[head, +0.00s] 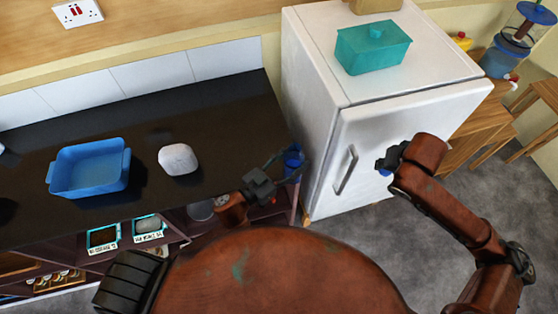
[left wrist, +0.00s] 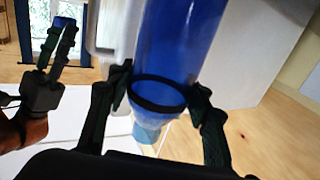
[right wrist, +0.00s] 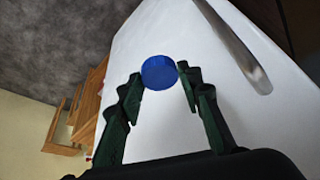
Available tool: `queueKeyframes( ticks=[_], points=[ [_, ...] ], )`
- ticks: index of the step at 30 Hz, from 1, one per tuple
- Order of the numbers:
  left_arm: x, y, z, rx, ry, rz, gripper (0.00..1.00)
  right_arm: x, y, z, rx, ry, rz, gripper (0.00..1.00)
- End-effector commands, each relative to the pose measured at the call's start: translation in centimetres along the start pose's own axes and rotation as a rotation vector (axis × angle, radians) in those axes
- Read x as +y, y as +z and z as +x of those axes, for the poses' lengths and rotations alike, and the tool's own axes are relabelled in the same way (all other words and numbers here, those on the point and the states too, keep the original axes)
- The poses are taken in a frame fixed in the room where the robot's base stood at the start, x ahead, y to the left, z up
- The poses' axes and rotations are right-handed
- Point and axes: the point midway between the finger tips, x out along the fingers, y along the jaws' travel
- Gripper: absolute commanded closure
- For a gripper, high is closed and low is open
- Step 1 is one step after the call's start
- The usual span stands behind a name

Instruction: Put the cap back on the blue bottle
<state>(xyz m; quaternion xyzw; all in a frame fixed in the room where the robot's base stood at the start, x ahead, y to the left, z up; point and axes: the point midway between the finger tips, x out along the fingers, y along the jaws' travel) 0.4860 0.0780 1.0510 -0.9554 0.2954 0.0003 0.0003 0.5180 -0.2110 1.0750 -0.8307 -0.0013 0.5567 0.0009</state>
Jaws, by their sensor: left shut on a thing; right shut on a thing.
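The blue bottle (head: 294,160) is in my left gripper (head: 278,168), in front of the counter's right end in the head view. In the left wrist view the fingers are shut around the bottle (left wrist: 178,45), near a dark ring on it. My right gripper (head: 386,162) is in front of the fridge door, to the right of the bottle and apart from it. It is shut on a round blue cap (right wrist: 159,73), which shows between the fingertips in the right wrist view. The cap also shows just below the fingers in the head view (head: 385,172). The bottle's mouth is not clear.
A white fridge (head: 400,130) with a vertical handle (head: 346,170) stands behind my grippers, with a teal box (head: 372,52) on top. The dark counter (head: 220,120) at left holds a blue tub (head: 90,150) and a white rounded object (head: 178,158).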

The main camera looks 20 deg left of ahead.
Motion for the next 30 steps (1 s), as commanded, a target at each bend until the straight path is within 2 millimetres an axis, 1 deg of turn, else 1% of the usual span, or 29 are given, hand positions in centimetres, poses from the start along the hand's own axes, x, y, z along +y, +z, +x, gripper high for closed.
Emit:
queueKeyframes(
  ticks=[1, 3, 7, 19, 22, 26, 29, 30],
  points=[
    [0.4, -0.2, 0.7, 0.003, 0.029, 0.003, 1.0, 0.0, 0.0, 0.0, 0.0, 0.0, 0.0, 0.74],
    [0.8, -0.2, 1.2, 0.004, 0.058, 0.003, 1.0, 0.0, 0.0, 0.0, 0.0, 0.0, 0.0, 0.74],
    [1.2, -0.2, 1.9, 0.003, 0.091, 0.001, 1.0, 0.0, 0.0, 0.0, 0.0, 0.0, 0.0, 0.74],
    [1.4, -0.1, 2.1, 0.001, 0.102, -0.002, 1.0, 0.0, 0.0, 0.0, 0.0, 0.0, 0.0, 0.74],
    [1.4, -0.2, 2.1, 0.001, 0.102, -0.001, 1.0, 0.3, -0.3, 0.1, 0.0, 0.002, 0.004, 0.74],
    [1.4, -0.2, 2.1, 0.002, 0.102, -0.001, 1.0, 1.9, -1.8, 0.7, 0.001, 0.011, 0.019, 0.74],
    [1.4, -0.2, 2.1, 0.002, 0.102, -0.001, 1.0, 4.0, -3.8, 1.3, 0.001, 0.019, 0.038, 0.74],
    [1.4, -0.2, 2.1, 0.002, 0.102, -0.001, 1.0, 5.1, -4.8, 1.6, 0.0, 0.023, 0.045, 0.74]
  ],
)
